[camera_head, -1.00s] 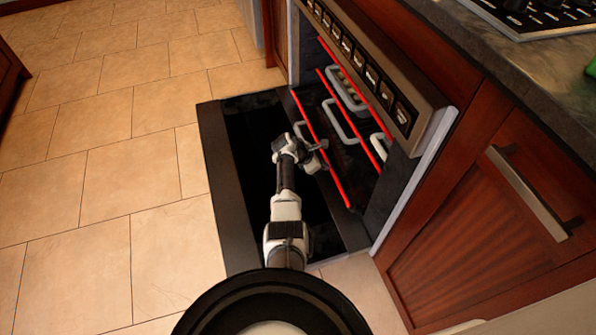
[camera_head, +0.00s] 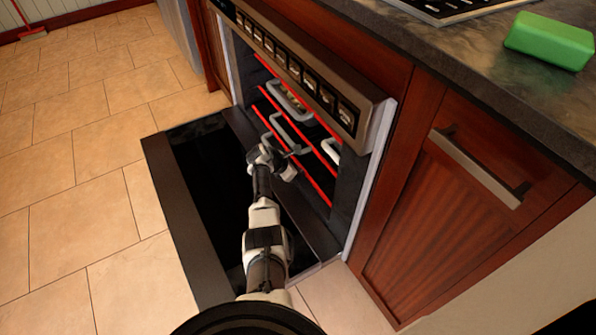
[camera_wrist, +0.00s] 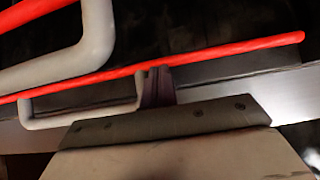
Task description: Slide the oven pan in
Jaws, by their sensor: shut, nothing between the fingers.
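The oven (camera_head: 345,205) stands open, with its dark door (camera_head: 185,210) folded down flat. Several levels inside have red front edges. Grey looped handles show there, an upper one (camera_head: 290,103) and a middle one (camera_head: 292,132). The lowest red-edged pan or rack (camera_head: 318,190) sits close to the oven mouth, its front edge only slightly ahead of the one above. My gripper (camera_head: 288,168) is shut and empty at this front edge. In the wrist view the fingertips (camera_wrist: 158,85) are at the red bar (camera_wrist: 225,49), beside a grey handle (camera_wrist: 85,118); contact is unclear.
A wooden cabinet (camera_head: 440,230) with a metal handle (camera_head: 475,168) stands right of the oven. A green sponge-like block (camera_head: 548,42) lies on the dark counter (camera_head: 450,50) above. The tiled floor (camera_head: 80,190) left of the door is clear.

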